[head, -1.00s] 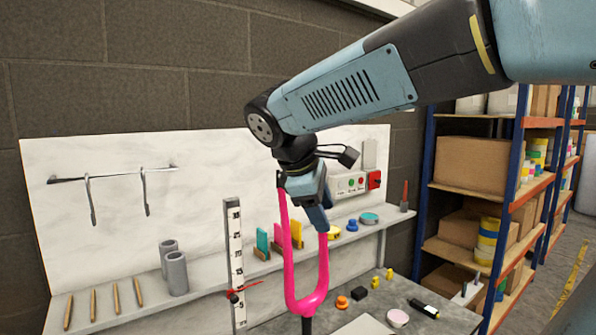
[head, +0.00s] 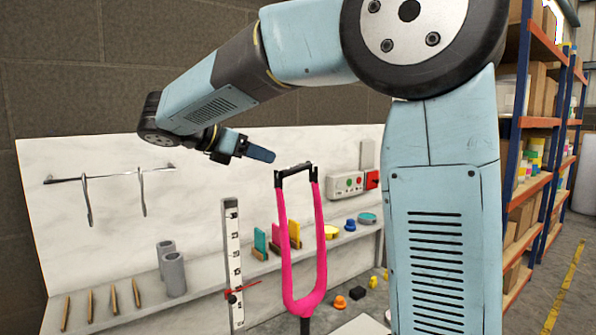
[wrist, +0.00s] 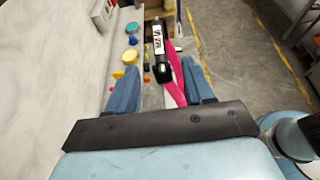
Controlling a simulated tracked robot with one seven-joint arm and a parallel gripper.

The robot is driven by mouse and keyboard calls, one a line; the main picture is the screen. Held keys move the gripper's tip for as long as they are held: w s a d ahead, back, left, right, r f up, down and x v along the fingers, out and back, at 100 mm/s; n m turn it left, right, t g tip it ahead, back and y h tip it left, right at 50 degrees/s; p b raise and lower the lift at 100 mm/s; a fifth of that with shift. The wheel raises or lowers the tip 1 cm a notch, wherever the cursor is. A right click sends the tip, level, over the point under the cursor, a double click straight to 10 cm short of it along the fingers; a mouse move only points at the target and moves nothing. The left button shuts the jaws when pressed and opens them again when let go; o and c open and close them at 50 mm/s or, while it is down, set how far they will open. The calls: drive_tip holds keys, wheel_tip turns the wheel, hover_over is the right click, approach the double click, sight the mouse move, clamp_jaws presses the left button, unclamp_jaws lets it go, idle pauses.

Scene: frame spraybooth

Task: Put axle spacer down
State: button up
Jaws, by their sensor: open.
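The pink fork (head: 303,307) stands upright with its two ends pointing up. The axle spacer (head: 294,172), a dark bar with a pale label, spans the two fork ends. In the wrist view the labelled spacer (wrist: 158,42) shows beyond my fingers, with a pink fork leg (wrist: 176,72) beside it. My gripper (head: 266,154) is left of and a little above the spacer in the head view, apart from it. In the wrist view my gripper's fingers (wrist: 161,82) are spread and nothing is held between them.
A wall shelf (head: 200,292) carries grey cylinders (head: 172,270), wooden pegs and coloured pieces. A white ruler (head: 234,262) with a red pointer stands left of the fork. A control box (head: 347,183) is behind, on the right. Blue-framed racking (head: 513,150) stands at far right.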

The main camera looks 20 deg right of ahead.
sight(293, 166)
drive_tip(key=x, duration=0.5)
drive_tip(key=shift+w+d, duration=0.1)
drive_tip(key=shift+d, duration=0.05)
drive_tip(key=shift+x, duration=2.65)
drive_tip(key=shift+w+r, duration=0.1)
drive_tip(key=shift+w, duration=0.1)
clamp_jaws()
